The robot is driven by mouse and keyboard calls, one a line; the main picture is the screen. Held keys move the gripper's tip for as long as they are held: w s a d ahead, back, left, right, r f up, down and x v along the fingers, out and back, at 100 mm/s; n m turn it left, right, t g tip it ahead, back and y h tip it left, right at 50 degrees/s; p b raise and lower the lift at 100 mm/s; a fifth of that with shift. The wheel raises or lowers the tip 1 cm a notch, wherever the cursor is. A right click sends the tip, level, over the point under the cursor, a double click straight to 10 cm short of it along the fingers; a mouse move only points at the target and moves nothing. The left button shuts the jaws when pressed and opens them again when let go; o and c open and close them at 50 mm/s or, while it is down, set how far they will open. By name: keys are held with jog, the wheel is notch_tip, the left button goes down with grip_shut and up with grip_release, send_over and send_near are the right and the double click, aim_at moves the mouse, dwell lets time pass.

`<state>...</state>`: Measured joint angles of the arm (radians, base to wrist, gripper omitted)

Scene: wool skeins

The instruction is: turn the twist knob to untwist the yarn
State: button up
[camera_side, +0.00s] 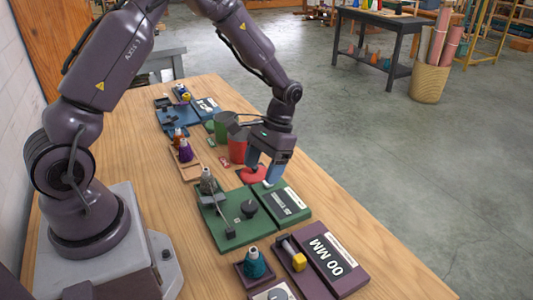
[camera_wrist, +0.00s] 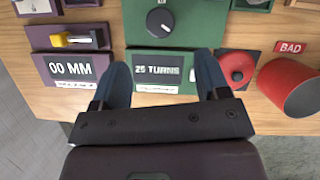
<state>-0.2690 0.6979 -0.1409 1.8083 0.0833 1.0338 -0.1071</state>
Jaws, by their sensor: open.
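The twist knob is a dark round dial (camera_side: 249,208) on a green panel (camera_side: 226,226). It also shows at the top of the wrist view (camera_wrist: 160,20), with a light pointer mark. Beside it is a green-framed display (camera_wrist: 157,70) reading "25 TURNS", also in the side view (camera_side: 286,203). A grey cone (camera_side: 207,182), apparently the yarn, stands at the panel's far corner. My gripper (camera_side: 263,172) is open and empty, above the far end of the display and apart from the knob. In the wrist view its fingers (camera_wrist: 162,62) straddle the display.
A red round button (camera_wrist: 236,68) and a red bin (camera_wrist: 293,87) marked "BAD" are right of the display in the wrist view. A green bin (camera_side: 221,127) stands behind. A purple "00 MM" panel (camera_side: 333,258) with a yellow-handled slider (camera_side: 299,262) and a teal cone (camera_side: 255,263) are nearer.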

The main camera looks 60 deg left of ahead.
jog(key=shift+v, duration=1.7)
jog(key=s+d+r+m+t, duration=0.1)
jog(key=s+d+r+t, duration=0.1)
jog(key=s+r+t, duration=0.3)
jog(key=s+d+r+m+t, duration=0.1)
jog(key=s+d+r+t, duration=0.2)
jog(key=s+r, duration=0.8)
notch_tip(320, 180, up, 4)
jog(key=shift+d+f+t+y, duration=0.1)
jog(key=shift+d+t+y, duration=0.25)
jog(key=shift+t, duration=0.65)
jog(key=shift+s+a, duration=0.1)
jog(key=shift+a, duration=0.1)
